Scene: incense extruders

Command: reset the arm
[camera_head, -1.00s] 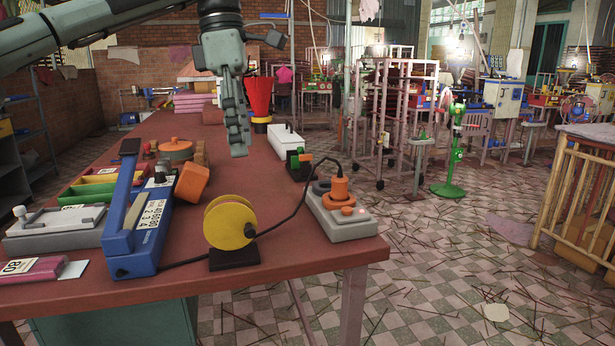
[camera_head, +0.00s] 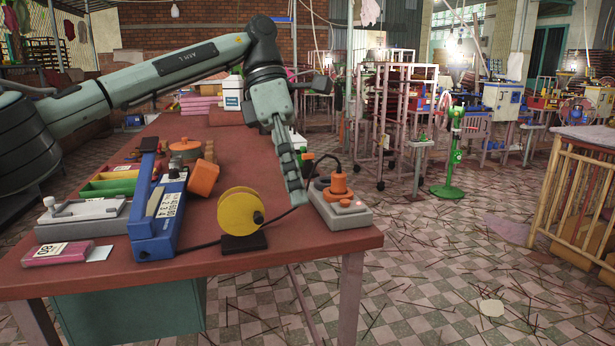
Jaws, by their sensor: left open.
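My left arm comes in from the left, bends at an elbow high over the table and points down. My left gripper (camera_head: 297,192) hangs over the right part of the red-brown table (camera_head: 290,258), seen edge-on. It is open and I see nothing held in it. Its fingertips show between the yellow spool (camera_head: 238,211) and the grey box with the orange knob (camera_head: 340,205). I cannot tell whether they touch the cable there. My right gripper is not in view.
A blue device with a number label (camera_head: 158,215), an orange block (camera_head: 203,178), a white-topped box (camera_head: 85,218) and a pink pack (camera_head: 60,254) are on the table. A green fan (camera_head: 455,150) stands on the tiled floor. A wooden railing (camera_head: 575,190) is at the right.

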